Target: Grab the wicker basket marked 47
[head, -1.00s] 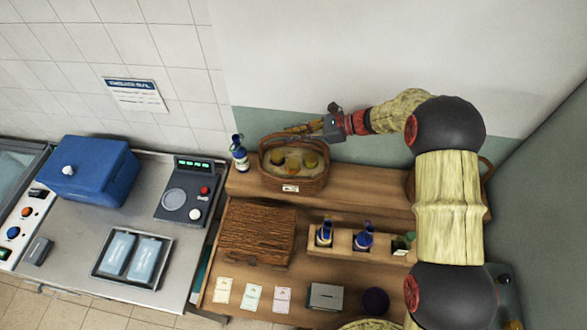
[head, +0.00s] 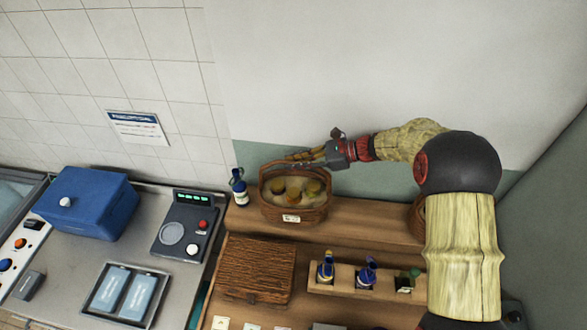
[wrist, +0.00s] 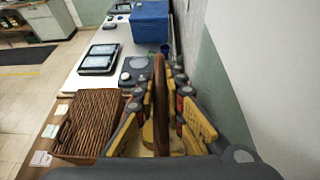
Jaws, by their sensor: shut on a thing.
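A round wicker basket (head: 292,214) stands upright on the upper wooden shelf in the head view, with several yellowish round-topped jars inside. A small white tag (head: 291,218) is on its front; its number is too small to read. My gripper (head: 303,158) reaches in from the right above the basket and is shut on its arched handle. In the wrist view the brown handle (wrist: 160,92) runs between the yellow fingers of my gripper (wrist: 163,100). I cannot tell whether the basket is clear of the shelf.
A blue-and-white bottle (head: 239,188) stands close left of the basket. A second basket (head: 417,222) is partly hidden behind my arm. Below are a wicker box (head: 255,268) and a rack (head: 342,285) with bottles. The wall is close behind; a scale (head: 187,230) stands left.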

